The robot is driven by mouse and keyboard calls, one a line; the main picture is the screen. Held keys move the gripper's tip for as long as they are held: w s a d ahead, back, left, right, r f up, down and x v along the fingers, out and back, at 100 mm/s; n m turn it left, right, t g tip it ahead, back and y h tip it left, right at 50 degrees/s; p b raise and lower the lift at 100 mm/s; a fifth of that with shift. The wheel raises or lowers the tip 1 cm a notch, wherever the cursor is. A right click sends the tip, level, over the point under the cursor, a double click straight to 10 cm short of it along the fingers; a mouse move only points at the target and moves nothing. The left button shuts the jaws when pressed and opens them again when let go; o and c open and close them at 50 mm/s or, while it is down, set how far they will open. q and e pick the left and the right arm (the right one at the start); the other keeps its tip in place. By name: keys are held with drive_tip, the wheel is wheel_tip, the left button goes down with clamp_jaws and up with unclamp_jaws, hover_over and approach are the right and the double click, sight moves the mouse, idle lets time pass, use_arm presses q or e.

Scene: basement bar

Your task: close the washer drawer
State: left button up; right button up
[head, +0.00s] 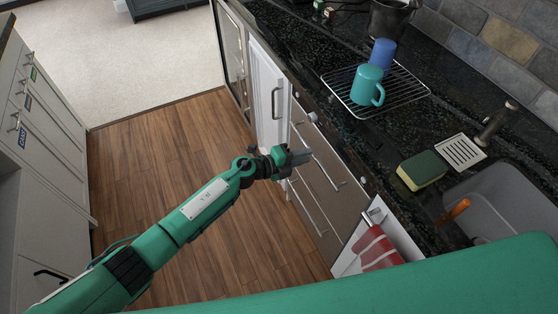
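The washer drawer unit is the brown-grey front (330,206) under the counter, with a long bar handle on its upper part and another bar handle lower down. Its upper front looks about level with the counter's front edge. I cannot tell whether either drawer stands slightly out. My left gripper (300,158) is in front of the upper part, near the upper bar handle, and hides some of the front. It holds nothing that I can see, and the gap between its fingers is not clear. I cannot tell whether it touches the front. My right gripper is not in view.
A white cabinet front (268,95) is left of the unit; a white front with a red striped towel (374,247) is right. A teal mug (367,86), blue cup (382,55) and sponge (422,171) are on the counter side. The wooden floor (165,150) is clear.

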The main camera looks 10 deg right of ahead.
use_arm(q)
drive_tip(key=v, duration=0.9)
drive_tip(key=shift+a, duration=0.25)
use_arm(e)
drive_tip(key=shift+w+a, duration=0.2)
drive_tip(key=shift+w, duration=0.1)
use_arm(q)
drive_tip(key=shift+s+r, duration=0.1)
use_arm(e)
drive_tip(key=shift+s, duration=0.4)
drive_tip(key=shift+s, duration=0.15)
